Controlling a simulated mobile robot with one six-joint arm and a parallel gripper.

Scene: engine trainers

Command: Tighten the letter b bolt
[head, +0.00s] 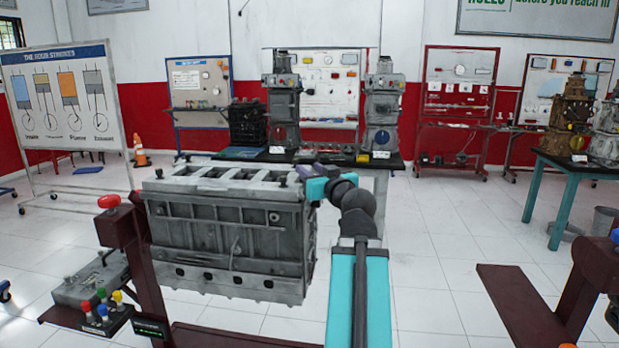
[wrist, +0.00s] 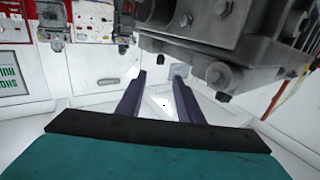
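A grey engine block (head: 235,225) is held on a dark red stand, its long side toward me. My arm reaches to the block's right end, with the teal wrist (head: 322,186) close to its upper right corner. In the wrist view, the two dark fingers of my gripper (wrist: 158,78) are apart with nothing between them. The block's underside and end (wrist: 190,45) fill the upper right. A round bolt head (wrist: 217,75) shows there, right of the fingers and apart from them. I cannot read a letter b on any bolt.
A red knob (head: 109,201) and a panel with coloured buttons (head: 102,312) are at the stand's left. Another dark red stand (head: 520,305) is at the right. A table (head: 395,162) with engines stands behind the block. White floor (head: 440,270) is clear between the stands.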

